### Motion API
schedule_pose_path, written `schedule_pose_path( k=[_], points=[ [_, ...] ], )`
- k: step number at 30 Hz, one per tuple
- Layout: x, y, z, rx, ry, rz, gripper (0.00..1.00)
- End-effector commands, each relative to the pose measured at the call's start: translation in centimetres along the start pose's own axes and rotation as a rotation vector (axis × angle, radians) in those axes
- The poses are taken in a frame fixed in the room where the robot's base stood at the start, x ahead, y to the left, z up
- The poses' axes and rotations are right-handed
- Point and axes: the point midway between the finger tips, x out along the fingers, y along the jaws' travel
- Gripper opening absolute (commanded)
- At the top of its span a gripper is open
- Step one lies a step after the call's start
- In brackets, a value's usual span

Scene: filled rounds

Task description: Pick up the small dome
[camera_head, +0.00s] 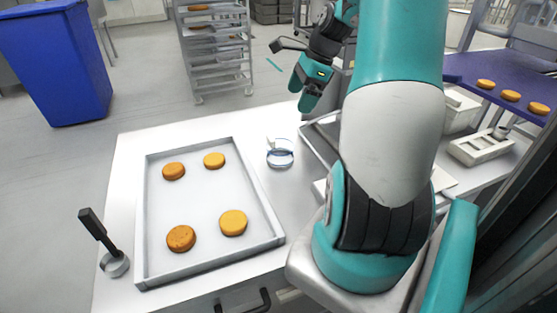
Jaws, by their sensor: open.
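A small round, clear, glass-like piece with a dark blue rim (280,153) stands on the white table right of the tray; it looks like the small dome, though its exact shape is hard to make out. My gripper (303,92) is in the air above and beyond it, toward the upper right, pointing down. Its teal fingers are apart and nothing shows between them. The gripper is not touching the dome.
A shallow metal tray (141,220) holds several orange-brown rounds. A black-handled metal tool (114,263) stands at the table's left front. A white slotted holder (480,147) and purple conveyor (460,68) with rounds are right. A rack (216,50) and blue bin (62,70) stand behind.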

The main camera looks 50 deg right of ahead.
Motion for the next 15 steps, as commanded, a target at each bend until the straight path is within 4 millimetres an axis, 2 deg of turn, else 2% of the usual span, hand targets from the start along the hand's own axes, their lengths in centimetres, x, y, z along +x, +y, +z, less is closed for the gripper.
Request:
schedule_pose_path(
  k=[1,3,7,15],
  points=[
    [0.3,-0.2,-1.3,0.057,-0.002,-0.007,1.00],
    [0.7,-0.4,-2.1,0.101,-0.003,-0.010,1.00],
    [2.7,-0.4,-2.2,0.116,-0.003,-0.009,1.00],
    [8.9,-0.4,-2.1,0.111,-0.003,-0.007,1.00]
  ],
)
